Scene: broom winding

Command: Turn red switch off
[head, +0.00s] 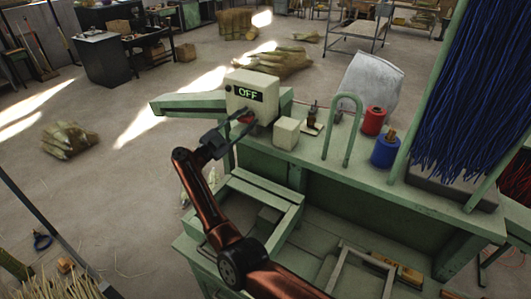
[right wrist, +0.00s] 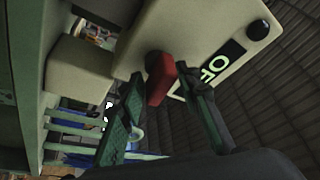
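The cream control box (head: 251,96) stands on the green bench, and its display (head: 248,94) reads OFF in green letters. The red switch (head: 246,117) sits low on the box's face, partly hidden by my right gripper (head: 236,122) in the head view. In the right wrist view the red switch (right wrist: 159,78) is tilted and lies between the two fingertips of the right gripper (right wrist: 160,85). The fingers are spread on either side of it. Whether either finger touches it is hard to tell. My left gripper is out of view.
A small cream block (head: 286,133) stands right of the box. A green hoop (head: 343,130), red spool (head: 374,120) and blue spool (head: 385,151) are further right on the bench. Blue bristles (head: 470,90) hang at the right. Floor left of the bench is mostly open.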

